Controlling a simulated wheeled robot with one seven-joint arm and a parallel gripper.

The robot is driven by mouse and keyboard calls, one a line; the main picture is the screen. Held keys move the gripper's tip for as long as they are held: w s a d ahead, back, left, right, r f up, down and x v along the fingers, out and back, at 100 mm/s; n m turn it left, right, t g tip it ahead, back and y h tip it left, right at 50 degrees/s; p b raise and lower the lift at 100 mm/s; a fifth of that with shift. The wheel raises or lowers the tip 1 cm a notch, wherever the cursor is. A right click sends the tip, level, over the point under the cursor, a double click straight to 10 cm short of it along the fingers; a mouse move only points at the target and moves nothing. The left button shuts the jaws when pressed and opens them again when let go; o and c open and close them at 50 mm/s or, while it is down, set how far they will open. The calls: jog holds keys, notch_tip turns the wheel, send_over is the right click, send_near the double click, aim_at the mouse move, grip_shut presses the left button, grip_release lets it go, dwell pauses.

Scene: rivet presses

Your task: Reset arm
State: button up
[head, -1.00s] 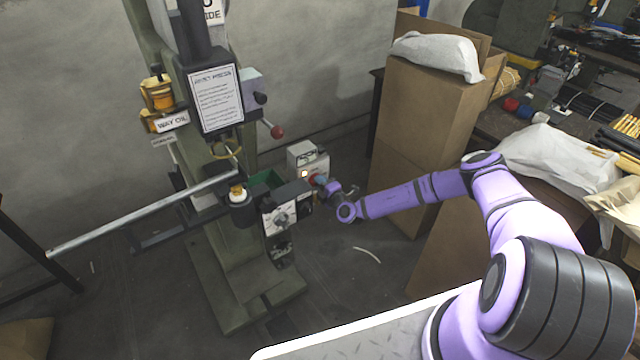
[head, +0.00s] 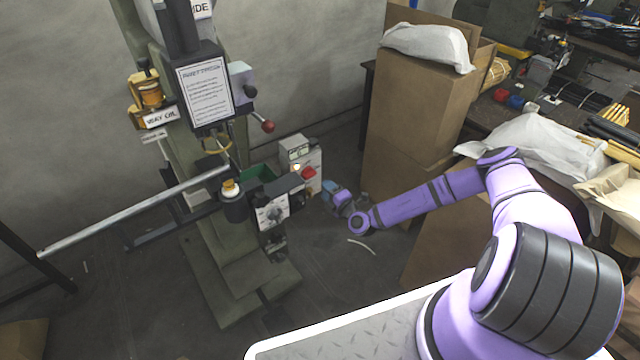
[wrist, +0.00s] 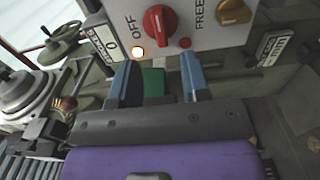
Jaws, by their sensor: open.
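My purple arm reaches left from the lower right in the head view. My gripper (head: 334,194) is a little right of the control box and apart from it. In the wrist view my gripper (wrist: 160,82) shows two blue fingers spread apart with nothing held between them. The rivet press (head: 215,200) stands at left centre. Its control box (head: 301,158) carries a red knob, which also shows in the wrist view as the red knob (wrist: 160,25) beside the word OFF and a lit lamp (wrist: 137,53). A yellow-brown knob (wrist: 234,11) is marked FREE.
Stacked cardboard boxes (head: 415,105) with a white bag stand behind my arm. A long metal bar (head: 130,212) sticks out left from the press. A workbench with bags and rods is at right.

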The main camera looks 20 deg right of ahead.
jog(key=shift+v, duration=0.9)
